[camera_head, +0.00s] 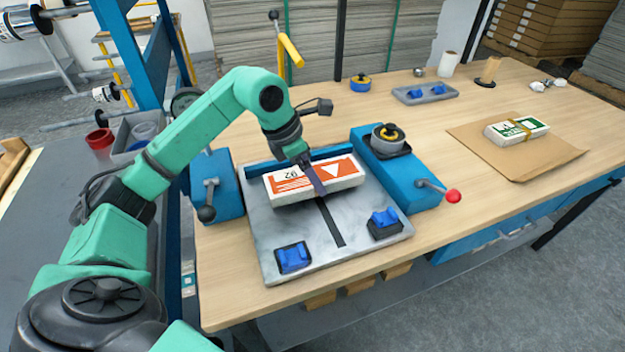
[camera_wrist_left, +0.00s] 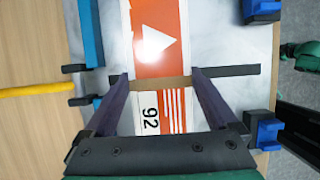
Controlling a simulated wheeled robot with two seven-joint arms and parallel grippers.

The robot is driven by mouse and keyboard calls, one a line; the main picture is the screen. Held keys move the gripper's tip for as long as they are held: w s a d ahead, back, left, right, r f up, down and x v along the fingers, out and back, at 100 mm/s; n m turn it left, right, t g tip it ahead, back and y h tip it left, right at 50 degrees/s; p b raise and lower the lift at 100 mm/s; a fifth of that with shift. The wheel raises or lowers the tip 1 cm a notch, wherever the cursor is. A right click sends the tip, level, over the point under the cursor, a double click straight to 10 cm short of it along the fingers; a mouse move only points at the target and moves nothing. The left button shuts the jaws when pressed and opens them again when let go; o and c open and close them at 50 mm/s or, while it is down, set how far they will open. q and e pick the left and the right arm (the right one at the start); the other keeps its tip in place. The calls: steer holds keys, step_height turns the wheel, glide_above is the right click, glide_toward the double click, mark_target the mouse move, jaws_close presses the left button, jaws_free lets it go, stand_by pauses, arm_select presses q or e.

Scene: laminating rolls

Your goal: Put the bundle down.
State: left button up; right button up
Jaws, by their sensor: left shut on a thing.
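An orange and white bundle (camera_head: 342,171), marked 92 and with a white triangle, is over the grey metal plate (camera_head: 270,247) of the blue fixture. It also shows in the left wrist view (camera_wrist_left: 155,42), with a brown band across it. My left gripper (camera_head: 318,186) is shut across the bundle's middle, a finger on each long side; its fingers show in the left wrist view (camera_wrist_left: 159,78). The bundle lies along the plate's back edge, near the blue back bar. I cannot tell whether its underside touches the plate. My right gripper is not in view.
Two blue blocks (camera_head: 294,257) sit at the plate's front corners. A red-knobbed lever (camera_head: 453,196) sticks out at right. A green and white bundle (camera_head: 517,130) lies on a brown sheet (camera_head: 515,168). A grey tray (camera_head: 425,94) stands behind. The table between is clear.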

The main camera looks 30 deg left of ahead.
arm_select(q)
steer(key=shift+s+f, duration=0.1)
steer(key=shift+f, duration=0.7)
steer(key=o, duration=1.4)
steer(key=shift+f, duration=0.1)
steer(key=v, duration=1.2)
